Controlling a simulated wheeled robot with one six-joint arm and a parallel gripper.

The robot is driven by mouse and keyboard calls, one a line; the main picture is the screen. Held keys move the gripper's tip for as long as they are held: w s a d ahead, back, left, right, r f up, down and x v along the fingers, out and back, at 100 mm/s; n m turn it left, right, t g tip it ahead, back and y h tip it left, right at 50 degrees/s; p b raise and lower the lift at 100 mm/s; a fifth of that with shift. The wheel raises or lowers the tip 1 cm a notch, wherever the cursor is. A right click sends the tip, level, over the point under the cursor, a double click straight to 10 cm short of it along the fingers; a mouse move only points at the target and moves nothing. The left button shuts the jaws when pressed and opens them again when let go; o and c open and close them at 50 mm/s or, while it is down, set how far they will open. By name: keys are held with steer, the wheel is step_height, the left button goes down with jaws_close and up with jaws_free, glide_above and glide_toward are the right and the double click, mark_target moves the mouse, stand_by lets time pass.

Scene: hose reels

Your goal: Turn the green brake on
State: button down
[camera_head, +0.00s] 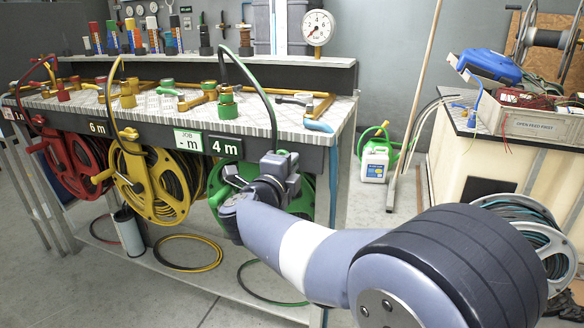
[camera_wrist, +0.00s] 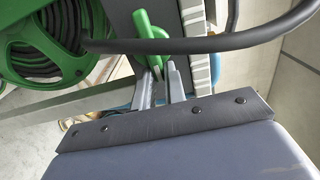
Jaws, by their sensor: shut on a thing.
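The green reel (camera_head: 304,203) hangs under the bench front, mostly hidden behind my arm in the head view. In the wrist view the green reel (camera_wrist: 30,62) fills the upper left, with dark hose wound on it. The green brake (camera_wrist: 149,35) is a small green lever at the top middle of the wrist view. My gripper (camera_wrist: 161,72) is shut on its lower end, with a grey finger on either side. In the head view my gripper (camera_head: 228,177) is in front of the reel, below the 4 m sign, and the brake is hidden there.
A yellow reel (camera_head: 163,187) and a red reel (camera_head: 84,166) hang to the left. A dark hose (camera_wrist: 200,43) arches across the wrist view close above my gripper. The bench top (camera_head: 165,112) carries several valves. Hose loops lie on the lower shelf.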

steer(key=shift+w+a+r+y, duration=0.1)
steer(key=shift+a+y, duration=0.2)
steer(key=shift+a, duration=0.2)
steer(key=c, duration=1.2)
jaws_free()
steer(key=shift+w+a, duration=0.1)
steer(key=shift+a, duration=0.05)
steer(key=shift+o, duration=0.2)
steer(key=p+v, duration=0.2)
steer(key=v, duration=0.9)
steer(key=shift+f+p, duration=0.25)
steer(key=shift+p, duration=0.05)
steer(key=shift+w, duration=0.2)
